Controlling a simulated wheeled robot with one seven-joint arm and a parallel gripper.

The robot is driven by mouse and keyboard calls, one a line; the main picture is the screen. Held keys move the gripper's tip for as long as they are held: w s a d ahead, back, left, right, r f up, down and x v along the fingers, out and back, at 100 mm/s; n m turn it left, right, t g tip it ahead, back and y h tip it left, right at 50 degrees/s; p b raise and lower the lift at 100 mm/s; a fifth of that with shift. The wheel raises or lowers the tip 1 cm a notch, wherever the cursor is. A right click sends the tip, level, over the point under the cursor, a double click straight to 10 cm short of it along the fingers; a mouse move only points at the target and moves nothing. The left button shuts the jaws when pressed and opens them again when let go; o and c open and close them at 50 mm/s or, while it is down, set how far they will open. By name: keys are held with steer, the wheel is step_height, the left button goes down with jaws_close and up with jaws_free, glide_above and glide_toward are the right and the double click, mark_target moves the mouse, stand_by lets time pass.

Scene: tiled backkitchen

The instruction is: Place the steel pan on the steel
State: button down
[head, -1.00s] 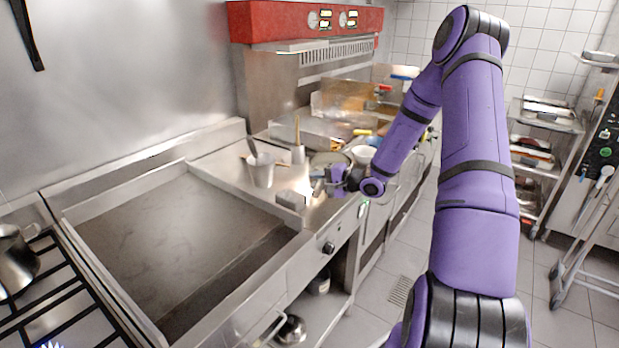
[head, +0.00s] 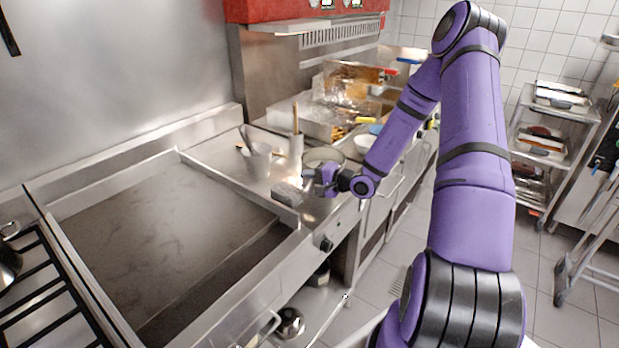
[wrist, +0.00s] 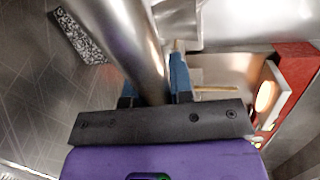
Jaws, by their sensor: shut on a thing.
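The steel pan (head: 324,155) is at the far right end of the steel worktop, just behind my gripper, in the head view. My gripper (head: 326,178) is at its near side, over the front edge of the worktop. In the wrist view a shiny steel part of the pan (wrist: 143,50) runs between the two blue fingers of my gripper (wrist: 153,85), which are shut on it. Whether the pan touches the worktop is hard to tell. The bare steel surface (head: 165,225) of the wide griddle lies to the left.
A steel pot (head: 258,160) and a tall container (head: 296,150) with a wooden utensil stand left of the pan. A grey speckled block (head: 287,194) lies near the front edge. A white bowl (head: 365,142) is behind my arm. A trolley (head: 550,140) stands right.

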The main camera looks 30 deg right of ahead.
steer(key=shift+f, duration=0.1)
steer(key=c, duration=1.3)
jaws_free()
